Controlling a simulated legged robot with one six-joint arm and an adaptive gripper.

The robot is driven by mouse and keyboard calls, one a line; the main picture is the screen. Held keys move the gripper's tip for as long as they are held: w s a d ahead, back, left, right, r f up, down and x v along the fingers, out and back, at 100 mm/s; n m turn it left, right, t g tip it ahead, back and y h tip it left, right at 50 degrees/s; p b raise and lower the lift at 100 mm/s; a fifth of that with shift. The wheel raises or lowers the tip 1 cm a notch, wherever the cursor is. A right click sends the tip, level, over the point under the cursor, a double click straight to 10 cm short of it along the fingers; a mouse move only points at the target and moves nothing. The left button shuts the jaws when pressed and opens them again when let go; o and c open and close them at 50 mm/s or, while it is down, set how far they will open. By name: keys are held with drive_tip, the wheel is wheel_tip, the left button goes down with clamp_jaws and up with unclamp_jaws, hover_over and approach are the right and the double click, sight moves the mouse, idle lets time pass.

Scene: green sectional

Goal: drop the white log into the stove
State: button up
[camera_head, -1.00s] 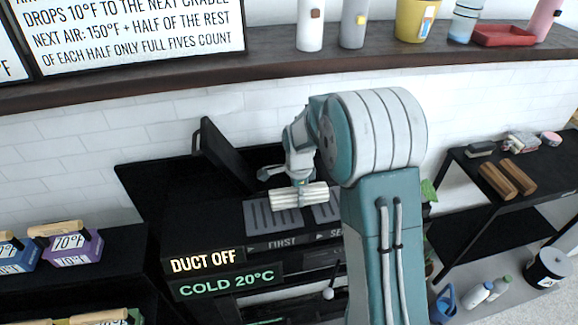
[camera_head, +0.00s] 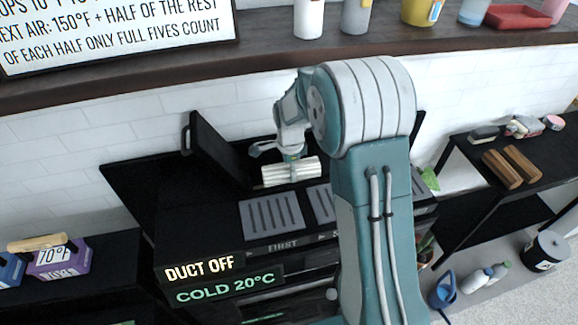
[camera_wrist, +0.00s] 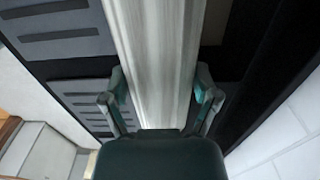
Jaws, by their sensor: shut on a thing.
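The white log (camera_head: 291,171) is ribbed and pale, and it lies crosswise in my gripper (camera_head: 291,158) above the back of the black stove (camera_head: 196,222). In the wrist view the white log (camera_wrist: 158,60) runs up the middle between the two fingers of my gripper (camera_wrist: 160,100), which is shut on it. The stove's lid (camera_head: 216,150) stands raised to the left of the log. A dark opening (camera_wrist: 228,35) shows beside the log in the wrist view. The log is held apart from the stove top, and the opening is partly hidden in the head view.
Slotted grey plates (camera_head: 272,214) lie on the stove's front top. Signs reading DUCT OFF and COLD 20°C (camera_head: 225,288) are on its front. Brown logs (camera_head: 510,167) lie on a black shelf at right. A dark wall shelf (camera_head: 270,60) runs above.

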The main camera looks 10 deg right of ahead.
drive_tip(key=w+f, duration=0.6)
drive_tip(key=w, duration=0.1)
drive_tip(key=shift+w+f, duration=0.2)
drive_tip(key=shift+f, duration=0.1)
idle(0.4)
drive_tip(key=o, duration=1.2)
drive_tip(key=shift+c, duration=0.2)
wheel_tip(320, 180, up, 7)
drive_tip(key=shift+r, duration=0.2)
